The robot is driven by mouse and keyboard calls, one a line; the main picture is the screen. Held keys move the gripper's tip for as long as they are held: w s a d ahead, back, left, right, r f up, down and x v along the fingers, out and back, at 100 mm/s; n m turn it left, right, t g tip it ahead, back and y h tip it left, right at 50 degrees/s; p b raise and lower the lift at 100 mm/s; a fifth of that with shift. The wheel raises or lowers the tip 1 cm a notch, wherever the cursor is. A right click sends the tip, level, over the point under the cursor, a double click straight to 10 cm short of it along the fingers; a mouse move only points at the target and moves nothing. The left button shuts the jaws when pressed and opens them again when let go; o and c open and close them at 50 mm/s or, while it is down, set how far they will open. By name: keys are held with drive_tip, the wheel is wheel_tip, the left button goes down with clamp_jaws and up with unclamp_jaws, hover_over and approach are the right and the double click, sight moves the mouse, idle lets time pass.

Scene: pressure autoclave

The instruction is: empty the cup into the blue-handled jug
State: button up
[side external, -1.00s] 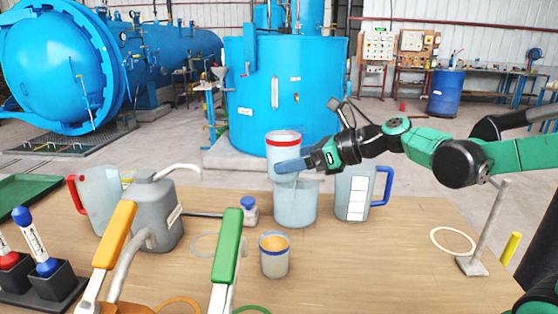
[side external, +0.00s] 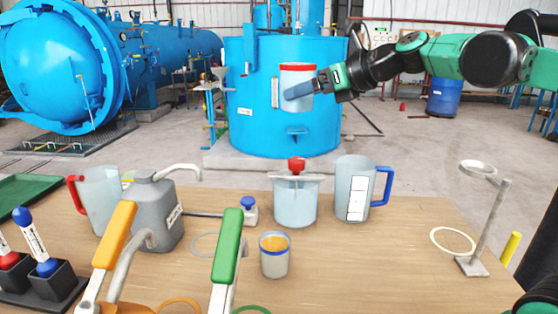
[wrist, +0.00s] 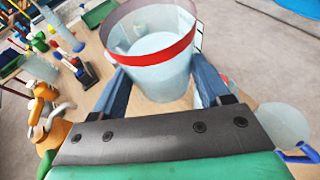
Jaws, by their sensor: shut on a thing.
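My gripper (side external: 300,92) is shut on a translucent cup with a red rim (side external: 297,69) and holds it upright, high above the table. In the wrist view the cup (wrist: 155,55) sits between the two blue fingers of my gripper (wrist: 160,85). Its contents are hard to make out. The blue-handled jug (side external: 355,187) stands upright on the table, below and to the right of the cup, with its handle on the right. The jug (wrist: 283,125) also shows at the right of the wrist view, partly cut off by the frame.
A clear vessel with a red knob (side external: 295,200) stands just left of the jug. A small blue-rimmed cup (side external: 274,256), a grey can (side external: 155,215) and a red-handled jug (side external: 99,200) stand further left. A ring stand (side external: 484,220) is at the right. The table between is clear.

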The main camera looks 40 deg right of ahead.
drive_tip(key=s+d+m+h, duration=0.3)
drive_tip(key=s+d+h, duration=0.15)
drive_tip(key=d, duration=0.55)
drive_tip(key=s+d+m+h, duration=0.3)
drive_tip(key=s+d+m, duration=0.15)
drive_tip(key=d, duration=0.55)
wheel_tip(320, 180, down, 19)
drive_tip(key=shift+s+n+g, duration=0.35)
drive_tip(key=shift+s+g, duration=0.05)
drive_tip(key=shift+f, duration=0.1)
